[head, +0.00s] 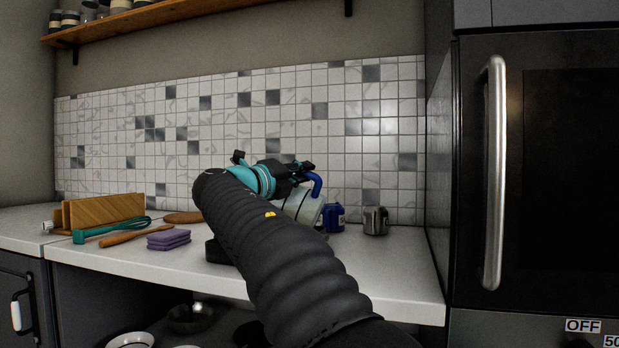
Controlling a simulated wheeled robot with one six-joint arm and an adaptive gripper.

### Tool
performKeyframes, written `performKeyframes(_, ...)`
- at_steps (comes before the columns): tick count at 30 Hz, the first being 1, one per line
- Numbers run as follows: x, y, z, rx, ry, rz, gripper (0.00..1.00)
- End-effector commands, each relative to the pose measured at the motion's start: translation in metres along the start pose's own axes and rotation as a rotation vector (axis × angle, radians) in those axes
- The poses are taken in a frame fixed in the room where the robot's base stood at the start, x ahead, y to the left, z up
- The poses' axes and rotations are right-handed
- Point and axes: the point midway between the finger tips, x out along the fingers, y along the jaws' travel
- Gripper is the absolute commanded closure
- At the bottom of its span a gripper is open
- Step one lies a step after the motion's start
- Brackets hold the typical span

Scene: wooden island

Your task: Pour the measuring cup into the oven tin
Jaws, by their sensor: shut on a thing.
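The measuring cup (303,207) is a pale, see-through jug with a blue handle (317,184). My gripper (303,168) is shut on it near the handle, and the cup looks tilted. My arm hides part of the cup, and I cannot see its contents. A dark, low tin (214,251), likely the oven tin, sits on the counter to the lower left of the cup. My arm hides most of it, so I cannot tell whether the cup is over it.
A blue container (333,217) and a metal mug (376,220) stand at the right of the counter (400,270). A tall oven (540,180) stands right.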

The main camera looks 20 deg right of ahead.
Motion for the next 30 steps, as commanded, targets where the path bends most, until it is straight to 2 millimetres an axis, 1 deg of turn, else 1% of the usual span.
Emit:
performKeyframes(1,-0.001,-0.004,0.004,-0.023,-0.01,-0.01,1.0)
performKeyframes(2,-0.002,-0.004,0.006,-0.041,-0.017,-0.018,1.0)
performKeyframes(7,-0.008,0.003,0.015,-0.153,-0.057,-0.063,1.0)
performKeyframes(12,-0.019,0.016,0.029,-0.302,-0.112,-0.123,1.0)
performKeyframes(15,-0.026,0.03,0.034,-0.391,-0.146,-0.162,1.0)
performKeyframes(18,-0.03,0.032,0.044,-0.46,-0.172,-0.192,1.0)
performKeyframes(24,-0.035,0.032,0.054,-0.537,-0.199,-0.224,1.0)
performKeyframes(30,-0.035,0.033,0.055,-0.547,-0.202,-0.228,1.0)
